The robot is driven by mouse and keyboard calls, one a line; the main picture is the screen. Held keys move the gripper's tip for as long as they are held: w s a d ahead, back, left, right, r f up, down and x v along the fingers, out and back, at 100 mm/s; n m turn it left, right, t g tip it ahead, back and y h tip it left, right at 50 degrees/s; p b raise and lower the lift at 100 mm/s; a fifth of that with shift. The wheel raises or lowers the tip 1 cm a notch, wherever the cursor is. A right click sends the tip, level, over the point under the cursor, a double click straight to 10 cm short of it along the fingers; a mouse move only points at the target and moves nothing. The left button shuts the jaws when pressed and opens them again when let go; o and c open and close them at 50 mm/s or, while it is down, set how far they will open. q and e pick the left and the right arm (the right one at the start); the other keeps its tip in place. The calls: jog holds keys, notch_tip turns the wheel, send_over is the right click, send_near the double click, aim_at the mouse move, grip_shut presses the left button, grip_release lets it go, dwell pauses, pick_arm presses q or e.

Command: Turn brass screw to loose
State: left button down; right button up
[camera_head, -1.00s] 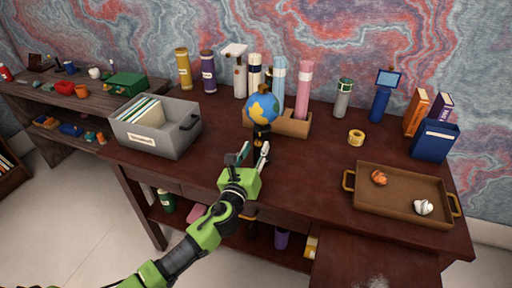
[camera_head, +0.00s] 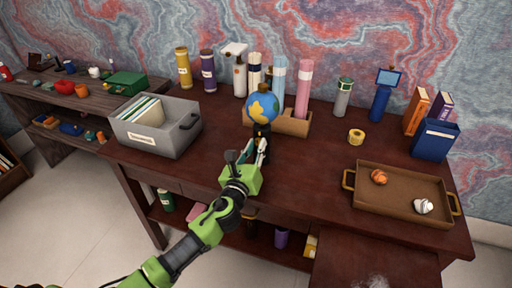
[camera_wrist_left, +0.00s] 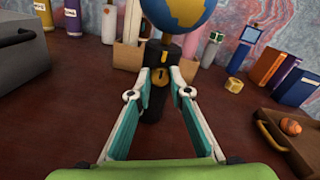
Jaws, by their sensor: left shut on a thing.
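A small globe (camera_head: 262,108) stands on a black post (camera_head: 263,131) near the middle of the desk. In the left wrist view the globe (camera_wrist_left: 178,12) is cut off at the top, above the black post (camera_wrist_left: 153,68). A round brass screw (camera_wrist_left: 157,97) shows on the front of the post, between my fingers. My left gripper (camera_head: 254,148) reaches the post from the front. In its wrist view, the fingertips of my left gripper (camera_wrist_left: 163,80) are shut on the brass screw. In the head view the fingers hide the screw. My right gripper is not in view.
A grey file box (camera_head: 155,132) stands left of the globe. A wooden holder (camera_head: 294,124) with tubes is close behind it. A brown tray (camera_head: 390,209) with two small objects and a yellow tape roll (camera_head: 356,136) are on the right.

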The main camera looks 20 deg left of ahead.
pick_arm(q)
jog(key=n, duration=0.4)
jog(key=shift+n+b, duration=0.3)
jog(key=shift+b, duration=0.1)
jog(key=shift+n+b, duration=0.3)
jog(key=shift+n, duration=6)
jog(key=c, duration=1.9)
grip_release()
